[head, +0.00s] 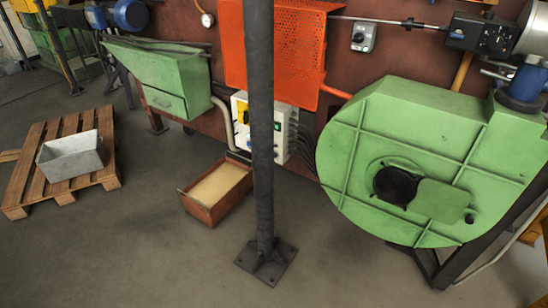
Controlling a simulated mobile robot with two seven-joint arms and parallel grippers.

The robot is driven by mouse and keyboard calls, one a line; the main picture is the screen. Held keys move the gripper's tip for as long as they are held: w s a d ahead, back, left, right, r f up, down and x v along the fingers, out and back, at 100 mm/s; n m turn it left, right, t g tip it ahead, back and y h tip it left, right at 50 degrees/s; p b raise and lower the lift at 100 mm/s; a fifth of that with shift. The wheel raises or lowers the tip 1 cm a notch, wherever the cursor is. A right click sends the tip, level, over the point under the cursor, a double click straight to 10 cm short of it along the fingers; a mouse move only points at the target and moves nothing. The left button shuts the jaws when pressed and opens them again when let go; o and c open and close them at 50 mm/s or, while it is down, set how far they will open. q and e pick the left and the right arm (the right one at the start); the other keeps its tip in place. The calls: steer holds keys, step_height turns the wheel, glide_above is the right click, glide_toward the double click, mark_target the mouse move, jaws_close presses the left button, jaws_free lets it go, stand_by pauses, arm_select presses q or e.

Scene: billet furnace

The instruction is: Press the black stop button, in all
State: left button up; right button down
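A white control box (239,135) with a yellow panel is mounted low on the furnace front, behind a dark upright post. The post hides the middle of its face. Small coloured and dark controls show on it, but they are too small for me to single out a black stop button. A small grey switch box (362,36) with a dark round knob is fixed higher on the brown wall, right of the orange guard. Neither of my grippers is in view.
The dark post (261,130) stands on a floor plate before the control box. A rusty tray (202,213) lies on the floor below. A green blower housing (345,150) juts out at right. A pallet (25,180) bearing a grey bin (70,157) lies left. The front floor is clear.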

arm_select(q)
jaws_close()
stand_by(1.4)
